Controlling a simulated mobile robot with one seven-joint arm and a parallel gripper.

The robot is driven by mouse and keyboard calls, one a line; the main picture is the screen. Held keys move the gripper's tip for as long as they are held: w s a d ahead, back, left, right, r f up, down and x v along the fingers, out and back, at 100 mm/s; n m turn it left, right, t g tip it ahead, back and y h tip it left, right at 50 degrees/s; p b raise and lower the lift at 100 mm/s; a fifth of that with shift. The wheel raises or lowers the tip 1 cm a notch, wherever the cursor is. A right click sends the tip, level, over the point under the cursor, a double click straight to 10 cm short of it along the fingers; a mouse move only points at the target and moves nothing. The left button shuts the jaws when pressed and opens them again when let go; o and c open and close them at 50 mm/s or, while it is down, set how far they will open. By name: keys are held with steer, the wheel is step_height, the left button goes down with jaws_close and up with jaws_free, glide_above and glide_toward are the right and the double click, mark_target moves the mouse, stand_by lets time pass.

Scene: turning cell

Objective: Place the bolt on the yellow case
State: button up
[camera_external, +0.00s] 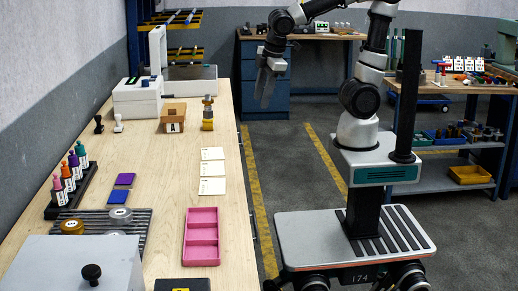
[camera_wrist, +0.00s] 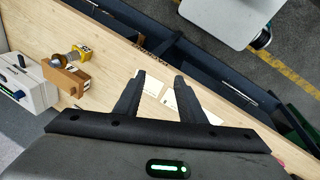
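My gripper (camera_external: 265,98) hangs fingers down in the external view, right of the long wooden bench near its far half. In the wrist view its two black fingers (camera_wrist: 160,77) are spread apart with nothing held between them. I cannot tell whether the metal piece is the bolt. No other clear bolt shows. A yellow bin (camera_external: 469,175) sits on the right-hand cart's lower shelf.
A brown box (camera_external: 173,112) stands left of the yellow block. White cards (camera_external: 212,170) and a pink tray (camera_external: 202,225) lie nearer on the bench (camera_external: 160,160). White boxes (camera_external: 137,100) stand behind. Bottles (camera_external: 72,170) stand in a rack at left.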

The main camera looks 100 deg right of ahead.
steer(key=s+a+r+m+t+y, duration=0.2)
steer(key=s+a+r+m+t, duration=0.1)
steer(key=a, duration=0.4)
steer(key=s+r, duration=0.1)
steer(key=s, duration=0.1)
steer(key=shift+s+r+m, duration=0.2)
steer(key=shift+s+m, duration=0.15)
steer(key=shift+m, duration=0.05)
steer(key=shift+r, duration=0.1)
step_height(320, 180, up, 8)
steer(key=p, duration=0.8)
steer(key=shift+r, duration=0.2)
